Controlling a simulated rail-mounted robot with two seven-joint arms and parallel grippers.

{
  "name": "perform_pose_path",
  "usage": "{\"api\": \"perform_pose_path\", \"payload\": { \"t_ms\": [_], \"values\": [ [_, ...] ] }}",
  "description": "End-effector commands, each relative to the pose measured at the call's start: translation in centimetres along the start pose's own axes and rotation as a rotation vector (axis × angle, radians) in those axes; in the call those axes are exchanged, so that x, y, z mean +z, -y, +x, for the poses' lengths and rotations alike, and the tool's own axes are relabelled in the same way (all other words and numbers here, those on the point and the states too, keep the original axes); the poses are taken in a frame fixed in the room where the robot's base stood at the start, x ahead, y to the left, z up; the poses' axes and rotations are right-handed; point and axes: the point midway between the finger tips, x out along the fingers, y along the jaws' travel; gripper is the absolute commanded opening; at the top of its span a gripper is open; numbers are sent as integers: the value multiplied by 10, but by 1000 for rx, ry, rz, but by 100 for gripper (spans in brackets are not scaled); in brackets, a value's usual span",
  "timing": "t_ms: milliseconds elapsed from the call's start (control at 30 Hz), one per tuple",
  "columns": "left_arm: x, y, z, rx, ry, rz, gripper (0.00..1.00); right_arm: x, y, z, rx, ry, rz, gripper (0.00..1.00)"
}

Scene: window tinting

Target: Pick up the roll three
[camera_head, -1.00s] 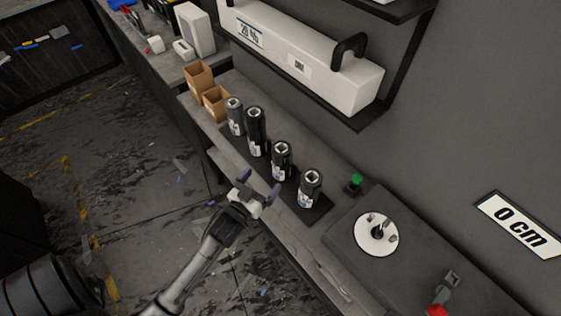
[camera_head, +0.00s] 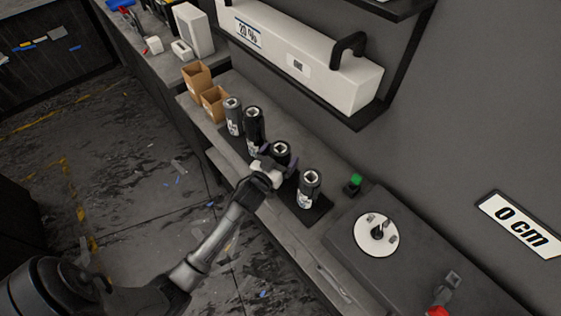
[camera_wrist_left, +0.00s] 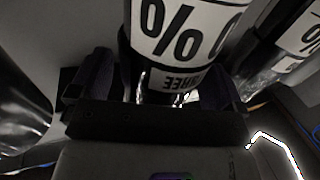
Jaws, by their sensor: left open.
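Roll three (camera_head: 281,150) is a dark upright roll with a pale ring top, third from the left in the row on the shelf. My left gripper (camera_head: 274,164) is open at this roll, a finger on either side of its body. In the left wrist view the roll (camera_wrist_left: 185,40) fills the middle between the two open fingers (camera_wrist_left: 152,85), with a large "%" on its white label. Whether the fingers touch it cannot be told. The gripper hides the roll's lower part in the head view. My right gripper is not in view.
The neighbouring rolls stand close on both sides: a tall dark one (camera_head: 254,130) and a grey one (camera_head: 232,115) to the left, another (camera_head: 309,188) to the right. A white disc (camera_head: 377,222) lies further right. A long white box (camera_head: 310,65) is above.

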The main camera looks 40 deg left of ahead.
Motion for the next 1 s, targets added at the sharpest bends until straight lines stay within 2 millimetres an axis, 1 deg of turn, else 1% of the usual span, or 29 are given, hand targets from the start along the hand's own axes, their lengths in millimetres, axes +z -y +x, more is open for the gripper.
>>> {"api": "perform_pose_path", "payload": {
  "t_ms": [100, 333, 900, 1000],
  "values": [
    [0, 0, 5, 0, 1, 1, 95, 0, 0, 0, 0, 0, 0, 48],
    [0, 0, 5, 0, 1, 1, 94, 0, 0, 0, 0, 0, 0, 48],
    [0, 0, 4, 0, 1, 0, 40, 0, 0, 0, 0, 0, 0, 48],
    [-1, 0, 5, 0, -1, 1, 32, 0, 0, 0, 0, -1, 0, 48]
  ]
}}
